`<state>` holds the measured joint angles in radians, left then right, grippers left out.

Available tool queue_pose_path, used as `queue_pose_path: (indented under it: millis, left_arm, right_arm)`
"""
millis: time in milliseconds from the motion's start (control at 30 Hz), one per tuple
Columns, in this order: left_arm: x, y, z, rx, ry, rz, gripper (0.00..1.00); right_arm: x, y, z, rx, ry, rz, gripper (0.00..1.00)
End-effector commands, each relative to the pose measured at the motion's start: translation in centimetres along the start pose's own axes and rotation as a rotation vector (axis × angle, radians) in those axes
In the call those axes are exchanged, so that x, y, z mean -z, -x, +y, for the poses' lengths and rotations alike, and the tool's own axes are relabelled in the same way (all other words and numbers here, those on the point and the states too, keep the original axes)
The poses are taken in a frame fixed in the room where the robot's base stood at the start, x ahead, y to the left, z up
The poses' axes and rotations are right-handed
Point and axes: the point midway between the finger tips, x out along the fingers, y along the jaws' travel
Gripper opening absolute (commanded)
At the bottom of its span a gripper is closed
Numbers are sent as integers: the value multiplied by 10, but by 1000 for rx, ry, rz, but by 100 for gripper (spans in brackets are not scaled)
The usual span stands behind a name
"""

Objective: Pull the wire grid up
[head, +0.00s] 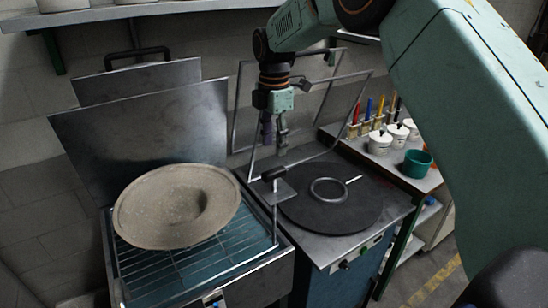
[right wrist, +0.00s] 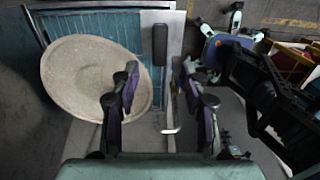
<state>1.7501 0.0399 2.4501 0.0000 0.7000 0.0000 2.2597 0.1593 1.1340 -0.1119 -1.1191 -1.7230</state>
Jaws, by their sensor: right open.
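The wire grid (head: 160,267) lies in a blue-lit metal basin at the left of the head view; its bars also show in the right wrist view (right wrist: 92,24). A grey-beige, wide-brimmed hat body (head: 150,212) with a hollow middle rests on it and hides much of it. A black handle (head: 268,175) on a thin metal rod stands at the basin's right edge; it also shows in the right wrist view (right wrist: 160,45). My right gripper (head: 274,148) points down above the handle, open and empty. In its wrist view the fingers (right wrist: 160,92) stand apart. My left gripper is out of view.
A raised metal lid (head: 140,130) stands behind the basin. A round dark plate (head: 330,205) with a metal ring lies on the bench to the right, below a raised wire frame (head: 235,100). White pots (head: 380,142) and a green bowl (head: 417,163) stand further right.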

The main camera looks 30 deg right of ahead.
Motion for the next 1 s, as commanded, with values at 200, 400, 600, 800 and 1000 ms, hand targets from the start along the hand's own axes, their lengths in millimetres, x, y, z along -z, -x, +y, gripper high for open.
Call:
queue_pose_path:
  millis: [200, 400, 600, 800, 1000]
  left_arm:
    - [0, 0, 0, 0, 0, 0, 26]
    - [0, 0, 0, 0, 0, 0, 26]
    - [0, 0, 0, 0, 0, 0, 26]
    - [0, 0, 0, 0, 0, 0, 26]
    - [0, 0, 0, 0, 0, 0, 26]
  right_arm:
    - [0, 23, 0, 0, 1, 0, 45]
    - [0, 27, 0, 0, 1, 0, 45]
    - [0, 27, 0, 0, 1, 0, 45]
    - [0, 26, 0, 0, 1, 0, 45]
    - [0, 26, -1, 1, 1, 0, 45]
